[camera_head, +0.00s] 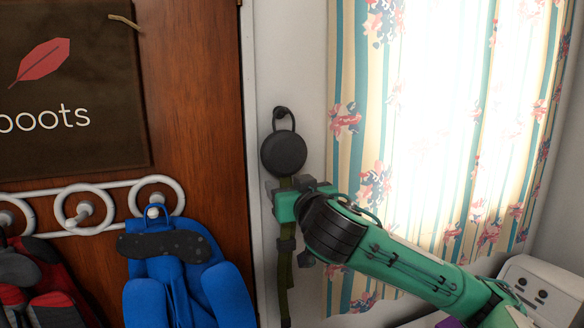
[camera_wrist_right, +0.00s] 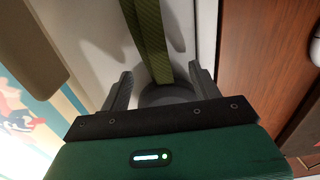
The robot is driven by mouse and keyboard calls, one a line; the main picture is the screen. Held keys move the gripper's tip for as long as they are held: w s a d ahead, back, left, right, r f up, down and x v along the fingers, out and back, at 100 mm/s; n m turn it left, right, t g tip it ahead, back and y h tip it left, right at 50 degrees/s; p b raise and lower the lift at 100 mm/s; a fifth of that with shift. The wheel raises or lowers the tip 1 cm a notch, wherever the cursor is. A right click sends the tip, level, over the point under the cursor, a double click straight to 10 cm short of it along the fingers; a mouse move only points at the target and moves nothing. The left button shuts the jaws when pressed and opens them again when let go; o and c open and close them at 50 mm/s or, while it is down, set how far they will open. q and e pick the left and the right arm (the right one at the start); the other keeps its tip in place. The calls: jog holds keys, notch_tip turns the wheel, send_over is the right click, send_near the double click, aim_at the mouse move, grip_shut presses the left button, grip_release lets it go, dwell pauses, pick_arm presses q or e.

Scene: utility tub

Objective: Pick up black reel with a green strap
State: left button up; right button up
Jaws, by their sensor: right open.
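The round black reel (camera_head: 284,153) hangs by its loop from a dark hook (camera_head: 281,113) on the white wall. Its green strap (camera_head: 285,290) hangs straight down below it. My right gripper (camera_head: 287,184) is just below the reel, in front of the strap's upper part. In the right wrist view my right gripper (camera_wrist_right: 161,88) has its fingers apart, with the strap (camera_wrist_right: 152,38) passing between them in the picture. Part of the reel (camera_wrist_right: 165,94) shows behind the gripper's body. I cannot tell whether the fingers touch the strap. My left gripper is not in view.
A floral curtain (camera_head: 350,120) hangs beside a bright window on the right. On the left, a wooden door (camera_head: 190,90) carries a white ring rack (camera_head: 110,191) with a blue backpack (camera_head: 185,270) and a red and black bag. A white appliance (camera_head: 545,290) stands at lower right.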

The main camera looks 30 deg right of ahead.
jog(key=shift+w+d, duration=0.1)
jog(key=shift+w, duration=0.3)
jog(key=c, duration=1.2)
